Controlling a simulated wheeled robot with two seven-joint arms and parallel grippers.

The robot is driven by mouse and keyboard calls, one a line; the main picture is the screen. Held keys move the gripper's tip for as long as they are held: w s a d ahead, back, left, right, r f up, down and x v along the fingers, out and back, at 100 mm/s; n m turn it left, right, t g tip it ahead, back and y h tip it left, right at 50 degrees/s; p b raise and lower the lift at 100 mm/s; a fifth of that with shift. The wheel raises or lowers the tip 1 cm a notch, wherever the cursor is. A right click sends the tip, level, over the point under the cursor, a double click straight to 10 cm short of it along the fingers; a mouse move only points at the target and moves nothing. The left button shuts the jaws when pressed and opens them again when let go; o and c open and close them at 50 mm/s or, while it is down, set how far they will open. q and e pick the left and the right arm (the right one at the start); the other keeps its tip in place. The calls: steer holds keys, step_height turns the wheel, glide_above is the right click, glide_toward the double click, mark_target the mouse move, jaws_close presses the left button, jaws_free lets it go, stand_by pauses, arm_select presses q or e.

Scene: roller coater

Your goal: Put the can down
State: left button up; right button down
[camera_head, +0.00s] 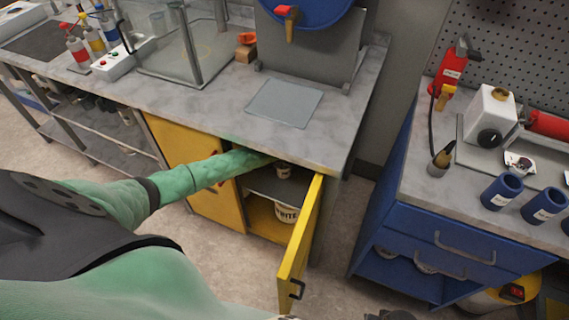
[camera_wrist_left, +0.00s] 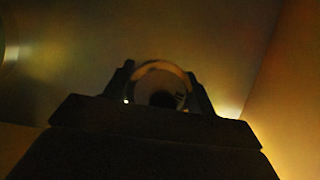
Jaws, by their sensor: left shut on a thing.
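In the head view my left arm reaches into the open yellow cabinet (camera_head: 258,215) under the grey counter, and the gripper end is hidden under the counter's edge. In the dark left wrist view my left gripper (camera_wrist_left: 160,88) is shut on a round can (camera_wrist_left: 160,68), seen end-on between its two fingers. A small light can (camera_head: 284,171) shows at the cabinet's grey shelf, close to where my arm goes in. I cannot tell whether it is the held one or whether it touches the shelf. Only a dark sliver at the bottom edge may be my right gripper.
The yellow cabinet door (camera_head: 302,240) stands open to the right of my arm. A white bucket (camera_head: 286,213) sits below the shelf. A flat grey plate (camera_head: 285,103) lies on the counter above. A blue workbench (camera_head: 425,245) stands to the right.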

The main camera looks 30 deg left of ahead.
steer(key=shift+r, duration=0.2)
arm_select(q)
steer(key=o, duration=1.1)
arm_select(e)
steer(key=shift+r, duration=0.1)
arm_select(q)
steer(key=shift+v, duration=0.75)
steer(key=b+v, duration=0.1)
steer(key=v, duration=0.2)
steer(key=s+b, duration=0.2)
steer(key=s, duration=1)
steer(key=shift+d+r+b, duration=0.25)
steer(key=shift+d+b, duration=0.1)
arm_select(e)
step_height(320, 180, up, 11)
steer(key=s, duration=0.2)
steer(key=shift+a+y, duration=0.3)
